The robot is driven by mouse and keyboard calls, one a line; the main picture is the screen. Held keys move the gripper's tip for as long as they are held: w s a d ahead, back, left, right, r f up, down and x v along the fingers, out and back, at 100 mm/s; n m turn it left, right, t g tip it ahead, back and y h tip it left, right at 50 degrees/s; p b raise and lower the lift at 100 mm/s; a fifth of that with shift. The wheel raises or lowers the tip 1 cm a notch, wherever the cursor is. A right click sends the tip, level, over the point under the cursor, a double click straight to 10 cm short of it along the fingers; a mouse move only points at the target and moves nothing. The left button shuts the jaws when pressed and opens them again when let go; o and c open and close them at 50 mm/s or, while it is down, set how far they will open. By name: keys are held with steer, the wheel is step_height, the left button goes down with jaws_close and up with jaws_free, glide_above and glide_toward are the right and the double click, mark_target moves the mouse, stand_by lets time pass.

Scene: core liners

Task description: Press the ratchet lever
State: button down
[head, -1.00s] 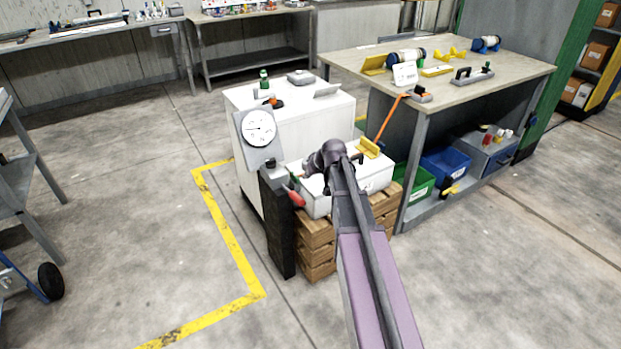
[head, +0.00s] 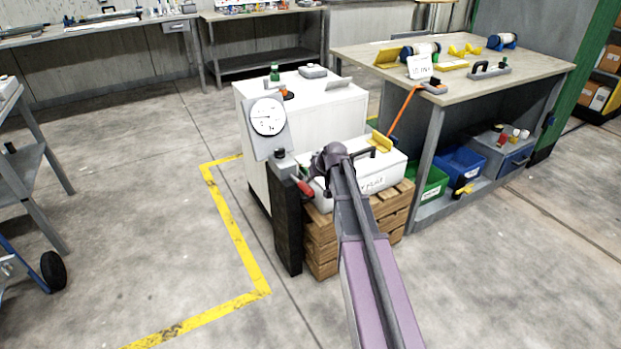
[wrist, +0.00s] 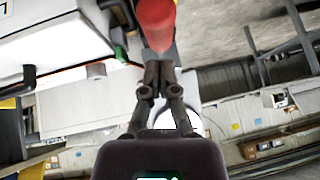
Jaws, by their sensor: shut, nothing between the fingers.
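The likely ratchet lever, a short red grip (head: 305,188), sticks out from a dark post (head: 287,225) beneath a round white dial gauge (head: 268,116). In the wrist view the red grip (wrist: 157,22) fills the top middle. My gripper (wrist: 158,66) has its fingers together and empty, with the tips just below the grip's end in that picture. I cannot tell whether they touch it. In the head view my arm and wrist cover the fingertips. A white case (head: 377,181) with a black handle lies right beside the post, partly behind my arm.
The case rests on wooden crates (head: 322,254). A white cabinet (head: 340,107) stands behind the post. A workbench (head: 520,72) on the right has an orange bar (head: 401,113) leaning at its near corner. Open floor lies left of the yellow line (head: 237,228).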

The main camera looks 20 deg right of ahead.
steer(key=shift+s+a+f+b, duration=0.15)
steer(key=shift+f+b, duration=0.25)
steer(key=shift+f, duration=0.2)
